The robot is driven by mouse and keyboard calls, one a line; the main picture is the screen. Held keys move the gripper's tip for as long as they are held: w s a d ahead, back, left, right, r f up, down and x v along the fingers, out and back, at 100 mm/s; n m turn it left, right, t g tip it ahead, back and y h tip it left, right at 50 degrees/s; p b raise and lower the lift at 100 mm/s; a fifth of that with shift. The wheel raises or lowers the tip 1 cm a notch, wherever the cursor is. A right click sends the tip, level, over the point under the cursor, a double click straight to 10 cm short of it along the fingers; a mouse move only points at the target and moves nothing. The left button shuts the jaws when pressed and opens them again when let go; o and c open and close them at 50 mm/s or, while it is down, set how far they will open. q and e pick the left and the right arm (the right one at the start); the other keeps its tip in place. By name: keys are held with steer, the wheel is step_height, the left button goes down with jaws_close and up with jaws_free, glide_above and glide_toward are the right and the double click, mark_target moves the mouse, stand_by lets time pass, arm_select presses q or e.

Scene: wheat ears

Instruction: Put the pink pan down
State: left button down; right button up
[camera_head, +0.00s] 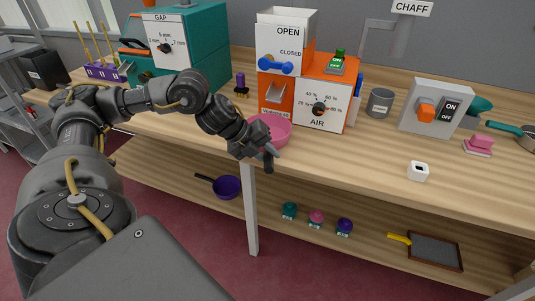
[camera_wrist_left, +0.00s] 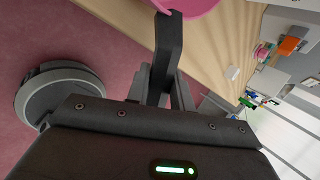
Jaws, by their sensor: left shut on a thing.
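The pink pan (camera_head: 280,130) is at the front edge of the wooden table (camera_head: 350,165), just in front of the orange machine, with its bowl partly hidden by my left wrist. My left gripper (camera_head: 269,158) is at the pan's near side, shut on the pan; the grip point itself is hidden. In the left wrist view, a piece of the pink pan (camera_wrist_left: 195,8) shows at the top edge, right at the gripper fingers (camera_wrist_left: 168,25). I cannot tell whether the pan's bottom touches the tabletop. My right gripper is not in view.
The orange AIR machine (camera_head: 275,95) stands close behind the pan. A grey cup (camera_head: 380,102), a switch box (camera_head: 436,108) and a small white block (camera_head: 418,171) are to the right. A purple pan (camera_head: 228,187) is on the lower shelf. The tabletop right of the pan is clear.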

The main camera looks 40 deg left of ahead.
arm_select(q)
steer(key=c, duration=1.2)
jaws_free()
steer(key=shift+r, duration=0.1)
steer(key=shift+s+a+r, duration=0.15)
steer(key=shift+r, duration=0.05)
steer(key=v, duration=1.1)
steer(key=shift+s, duration=0.2)
arm_select(e)
steer(key=shift+w+f, duration=0.1)
